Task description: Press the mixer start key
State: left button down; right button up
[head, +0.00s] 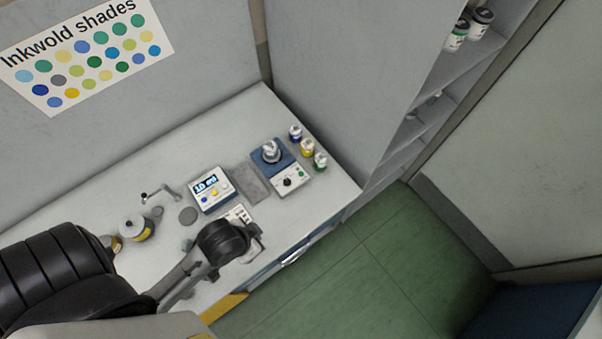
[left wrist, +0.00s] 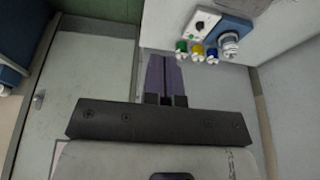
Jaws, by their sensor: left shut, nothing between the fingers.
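The mixer (head: 270,153) is a blue unit on the bench with a metal vessel on top. Its white front panel (head: 290,180) carries a black knob (head: 287,182) and a small green key (head: 301,174). My right gripper is out of view.
Blue, yellow and green jars (head: 307,147) stand right of the mixer. A grey pad (head: 252,184) and a scale reading about 10 (head: 211,190) lie to its left. A tin (head: 136,228) stands further left. A shelf unit (head: 425,85) rises at right.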

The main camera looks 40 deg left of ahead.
pick_arm(q)
jog(key=shift+w, duration=0.1)
jog(key=w+a+f+n+t+b, duration=0.1)
jog(key=w+a+b, duration=0.15)
jog(key=w, duration=0.55)
jog(key=w+a+f+n+t+b, duration=0.15)
jog(key=w+b, duration=0.25)
jog(key=w, duration=0.5)
jog(key=w+a+t+b, duration=0.1)
jog(key=w+a+b, duration=0.2)
jog(key=w, duration=0.5)
jog(key=w+a+f+n, duration=0.2)
jog(key=w+f+n, duration=0.1)
jog(key=f+n, duration=0.3)
jog(key=w+a+f+n+t+b, duration=0.1)
jog(key=w+f+n, duration=0.2)
jog(key=f+n, duration=0.4)
jog(key=w+a+f+n+t+h, duration=0.1)
jog(key=f+n, duration=0.5)
jog(key=n, duration=0.6)
jog(key=shift+w+a+f, duration=0.25)
jog(key=shift+w+a, duration=0.6)
jog(key=shift+w, duration=0.15)
jog(key=shift+b, duration=0.3)
